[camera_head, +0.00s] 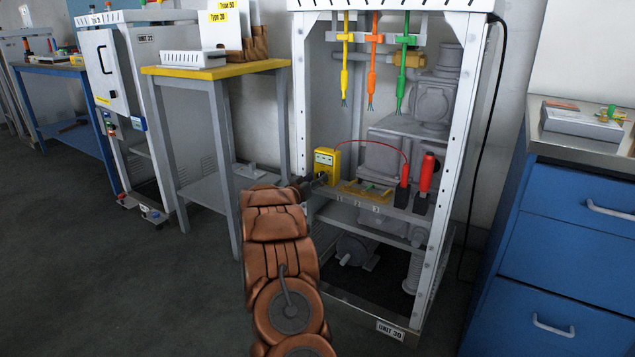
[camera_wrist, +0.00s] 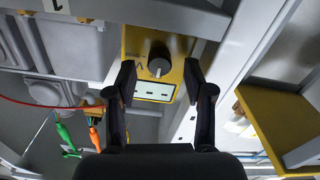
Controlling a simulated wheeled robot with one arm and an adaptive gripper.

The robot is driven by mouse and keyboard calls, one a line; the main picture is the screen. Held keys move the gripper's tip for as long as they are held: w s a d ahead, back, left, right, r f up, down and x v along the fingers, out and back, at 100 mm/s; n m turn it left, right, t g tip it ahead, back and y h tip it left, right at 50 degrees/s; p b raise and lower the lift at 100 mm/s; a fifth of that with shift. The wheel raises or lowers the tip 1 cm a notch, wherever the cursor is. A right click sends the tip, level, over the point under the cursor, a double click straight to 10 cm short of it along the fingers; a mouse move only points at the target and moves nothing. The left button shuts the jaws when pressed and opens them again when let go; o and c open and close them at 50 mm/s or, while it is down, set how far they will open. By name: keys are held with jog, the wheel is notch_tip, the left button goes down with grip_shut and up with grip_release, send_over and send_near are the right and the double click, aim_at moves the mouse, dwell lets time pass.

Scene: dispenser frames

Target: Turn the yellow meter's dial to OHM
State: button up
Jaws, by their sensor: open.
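The yellow meter (camera_head: 327,158) stands on the middle shelf of the open white cabinet, at its left side. In the wrist view, where the picture appears upside down, the yellow meter (camera_wrist: 173,43) shows a dark round dial (camera_wrist: 158,55) and a pale display (camera_wrist: 154,91) with dash-like marks. Markings beside the dial are too small to read surely, so its setting cannot be told. My gripper (camera_wrist: 159,76) is open, with one black finger on each side of the dial and display. Any contact cannot be made out. In the head view my gripper (camera_head: 316,181) is in front of the meter, partly hidden.
A red lead (camera_head: 383,144) runs from the meter to red probes (camera_head: 426,173) at the shelf's right. Yellow, orange and green cables (camera_head: 373,70) hang above. The white cabinet post (camera_head: 299,95) is close to my gripper. A yellow-topped table (camera_head: 215,70) stands left, blue drawers (camera_head: 570,230) right.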

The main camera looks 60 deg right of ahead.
jog(key=shift+d, duration=0.7)
grip_shut()
